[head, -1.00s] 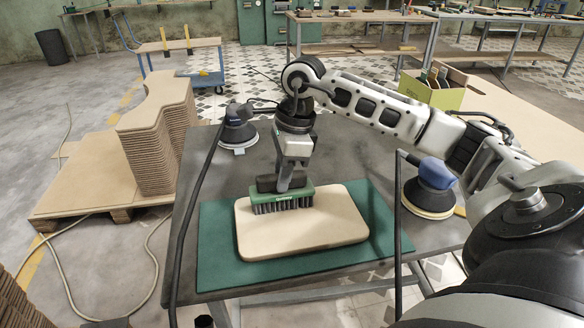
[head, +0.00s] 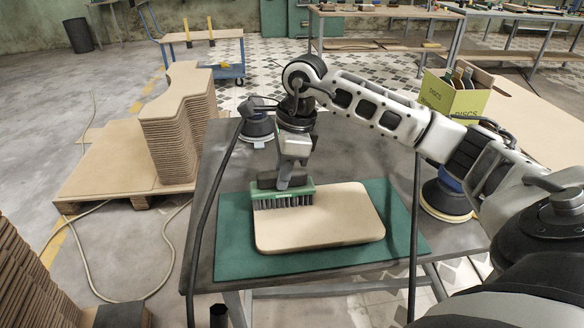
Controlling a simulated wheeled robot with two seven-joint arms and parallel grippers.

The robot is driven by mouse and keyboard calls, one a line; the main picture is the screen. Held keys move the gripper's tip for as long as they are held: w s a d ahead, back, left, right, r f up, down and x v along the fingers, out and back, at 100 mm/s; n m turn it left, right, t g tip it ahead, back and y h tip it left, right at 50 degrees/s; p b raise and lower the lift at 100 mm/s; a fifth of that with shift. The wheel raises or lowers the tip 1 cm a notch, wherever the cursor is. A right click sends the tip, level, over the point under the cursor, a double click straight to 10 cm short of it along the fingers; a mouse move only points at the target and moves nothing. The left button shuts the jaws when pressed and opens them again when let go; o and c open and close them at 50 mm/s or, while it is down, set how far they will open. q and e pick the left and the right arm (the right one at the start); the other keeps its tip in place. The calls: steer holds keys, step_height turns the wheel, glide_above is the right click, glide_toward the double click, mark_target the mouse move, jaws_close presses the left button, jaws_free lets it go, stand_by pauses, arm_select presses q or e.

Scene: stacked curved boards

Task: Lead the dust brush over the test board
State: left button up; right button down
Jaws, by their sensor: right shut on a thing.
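The dust brush (head: 283,197) has a green body with dark bristles. It is over the left back part of the tan test board (head: 325,226), its bristles at or just above the surface; I cannot tell which. My right gripper (head: 283,180) is shut on the brush from above. The board has rounded corners and lies flat on a green mat (head: 232,262) on the grey workbench. The jaws are partly hidden by the brush's dark top. My left gripper is not in view.
One sander (head: 257,128) stands at the bench's back left, another (head: 446,197) at the right, partly behind my arm. Dark hoses hang across the bench. A green-yellow box (head: 455,95) is at the back right. Stacked curved boards (head: 182,125) stand on a pallet at left.

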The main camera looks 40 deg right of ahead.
mark_target(266, 173)
steer(key=shift+a+f, duration=0.1)
steer(key=shift+a, duration=0.05)
steer(key=shift+w+a, duration=0.4)
steer(key=shift+a, duration=0.3)
steer(key=shift+w+a, duration=0.4)
steer(key=shift+a, duration=0.25)
steer(key=shift+d, duration=0.1)
steer(key=shift+w+d+r, duration=0.1)
steer(key=shift+w+d, duration=0.25)
steer(key=shift+w, duration=0.25)
steer(key=shift+w+d+r, duration=0.1)
steer(key=shift+w+d, duration=0.25)
steer(key=shift+w, duration=0.25)
steer(key=shift+s+d+f+b, duration=0.1)
steer(key=shift+s+d+b, duration=0.1)
steer(key=shift+s+d, duration=0.4)
steer(key=shift+s+d+f+b, duration=0.15)
steer(key=shift+s+d, duration=0.15)
steer(key=shift+d, duration=0.45)
steer(key=shift+d, duration=0.1)
